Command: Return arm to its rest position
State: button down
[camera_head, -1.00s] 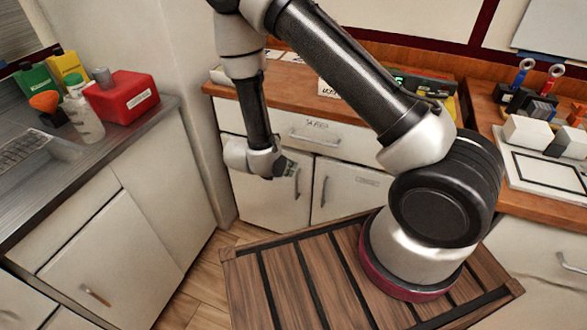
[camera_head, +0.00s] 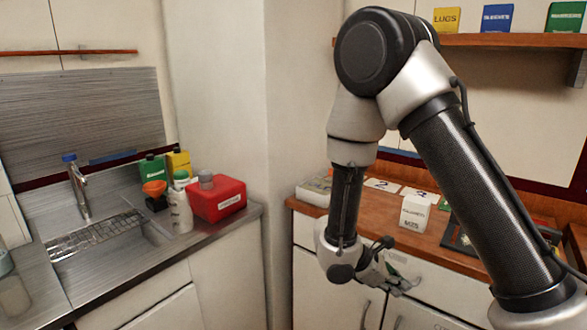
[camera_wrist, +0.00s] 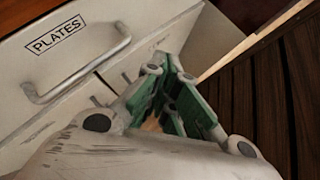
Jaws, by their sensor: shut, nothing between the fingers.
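My arm (camera_head: 465,165) is raised and bent in front of the counter on the right, with its elbow high and its forearm hanging down. My gripper (camera_head: 396,281) is at the lower end, in front of the drawer fronts under the wooden counter. In the wrist view my gripper (camera_wrist: 172,108) shows green-lined fingers, shut with nothing held. It is near a white drawer (camera_wrist: 60,75) labelled PLATES, which has a bar handle (camera_wrist: 78,68). I cannot tell whether the gripper touches the cabinet front.
The wooden counter (camera_head: 395,236) holds a white labelled box (camera_head: 415,213) and cards. At left, a metal sink counter (camera_head: 110,268) holds a red container (camera_head: 217,200), a white bottle (camera_head: 180,212) and a faucet (camera_head: 80,188). A shelf (camera_head: 510,40) crosses the upper right.

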jog(key=s+d+r+m+t+y, duration=0.1)
jog(key=s+d+r+m+y, duration=0.2)
jog(key=r, duration=0.6)
jog(key=s+d+r+m+t+y, duration=0.1)
jog(key=s+d+r+m+y, duration=0.2)
jog(key=s+r+m, duration=0.4)
jog(key=s+d+r+m+t+y, duration=0.1)
jog(key=s+d+r+m+y, duration=0.2)
jog(key=r+m, duration=0.4)
notch_tip(320, 180, up, 5)
jog(key=shift+s+d+r+t+y, duration=0.1)
jog(key=shift+s+d+t+y, duration=0.3)
jog(key=shift+s, duration=0.8)
jog(key=shift+d, duration=0.1)
